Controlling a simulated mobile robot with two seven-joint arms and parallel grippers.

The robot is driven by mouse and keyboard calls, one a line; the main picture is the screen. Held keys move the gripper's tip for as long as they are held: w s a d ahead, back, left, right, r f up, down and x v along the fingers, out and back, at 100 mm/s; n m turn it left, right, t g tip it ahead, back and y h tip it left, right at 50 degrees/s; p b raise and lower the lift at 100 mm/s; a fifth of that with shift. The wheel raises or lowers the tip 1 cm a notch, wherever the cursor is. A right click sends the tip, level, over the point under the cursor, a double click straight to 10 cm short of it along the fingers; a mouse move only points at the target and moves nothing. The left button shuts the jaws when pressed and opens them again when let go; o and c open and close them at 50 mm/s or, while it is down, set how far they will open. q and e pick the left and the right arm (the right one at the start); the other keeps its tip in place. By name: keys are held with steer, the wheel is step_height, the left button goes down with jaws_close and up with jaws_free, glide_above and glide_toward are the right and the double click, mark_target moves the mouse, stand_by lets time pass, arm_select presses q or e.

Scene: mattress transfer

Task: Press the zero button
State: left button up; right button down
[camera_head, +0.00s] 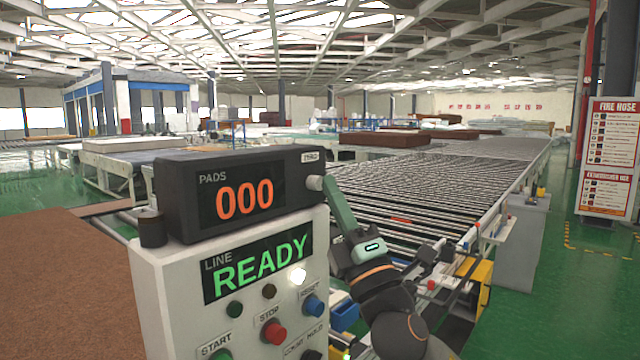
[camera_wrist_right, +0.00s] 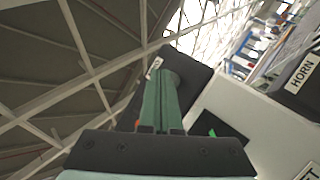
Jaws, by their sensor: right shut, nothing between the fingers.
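The dark counter box (camera_head: 240,190) reads PADS 000 in orange digits and sits on top of the light control panel (camera_head: 165,290). A label, apparently ZERO, (camera_head: 311,157) is at the box's upper right. Below it a small pale round button (camera_head: 314,183) sticks out. My right gripper (camera_head: 327,184) is shut and empty, its green fingertips right at this button. I cannot tell if they touch it. In the right wrist view the closed fingers (camera_wrist_right: 162,82) point at the dark box (camera_wrist_right: 190,75) and hide the button. My left gripper is out of view.
A roller conveyor (camera_head: 430,190) runs behind to the right. A brown surface (camera_head: 60,280) lies at left.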

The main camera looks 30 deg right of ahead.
steer(key=shift+s+d, duration=0.15)
steer(key=shift+s, duration=0.3)
steer(key=s, duration=0.1)
steer(key=s+d, duration=0.1)
steer(key=s, duration=0.1)
steer(key=s+d, duration=0.1)
steer(key=shift+s+b, duration=0.3)
steer(key=shift+s, duration=0.05)
stand_by(0.7)
